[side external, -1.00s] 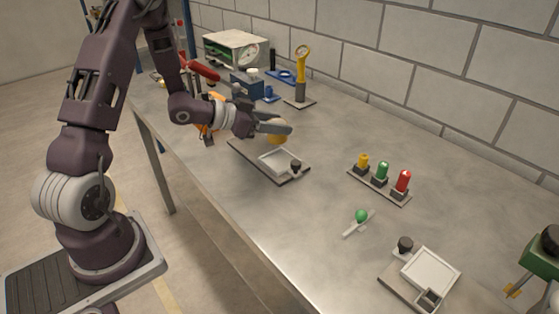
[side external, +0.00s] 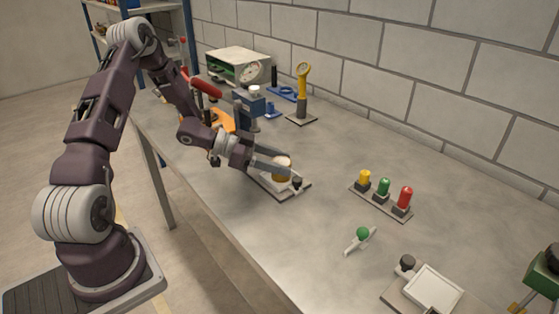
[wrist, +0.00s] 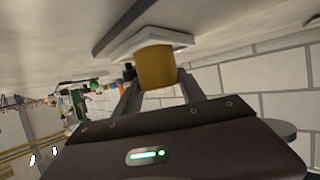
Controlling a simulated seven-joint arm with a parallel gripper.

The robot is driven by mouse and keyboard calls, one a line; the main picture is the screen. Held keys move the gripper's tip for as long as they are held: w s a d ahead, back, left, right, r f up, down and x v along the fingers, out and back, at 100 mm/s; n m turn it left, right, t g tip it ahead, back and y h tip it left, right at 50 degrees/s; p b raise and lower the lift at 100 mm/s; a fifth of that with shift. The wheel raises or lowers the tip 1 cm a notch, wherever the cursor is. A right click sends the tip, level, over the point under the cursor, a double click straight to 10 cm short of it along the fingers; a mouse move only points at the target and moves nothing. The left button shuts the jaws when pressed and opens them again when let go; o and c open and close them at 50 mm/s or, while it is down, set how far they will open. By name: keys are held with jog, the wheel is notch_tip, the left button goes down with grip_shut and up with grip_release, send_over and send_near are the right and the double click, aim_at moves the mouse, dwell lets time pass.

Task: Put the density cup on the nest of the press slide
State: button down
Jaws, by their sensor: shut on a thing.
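The density cup looks like a brass-yellow cylinder (side external: 281,175), with a pale top in the side view. My gripper (side external: 284,167) is shut on it, one finger along each side. The cup is upright, over or in the white square tray (side external: 262,184) on a dark plate close to the table's front edge. In the wrist view the cup (wrist: 156,68) is between the fingers, and its far end meets or nearly meets the white tray (wrist: 185,38). I cannot tell if it touches. A blue press-like device (side external: 248,103) with a red handle stands behind; I cannot make out its slide or nest.
A black knob (side external: 296,184) stands on the plate's right corner. Yellow, green and red pieces (side external: 384,188) stand on a strip to the right. A green-ended spoon (side external: 361,237) and a second white tray (side external: 434,287) lie nearer the front. A yellow gauge (side external: 303,82) stands behind.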

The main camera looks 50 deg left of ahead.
jog(key=c, duration=0.7)
grip_release()
jog(key=shift+s+a+r, duration=0.1)
jog(key=shift+r, duration=0.05)
jog(key=v, duration=1.1)
jog(key=shift+s+a+r, duration=0.15)
jog(key=shift+s+r, duration=0.05)
jog(key=shift+s, duration=0.1)
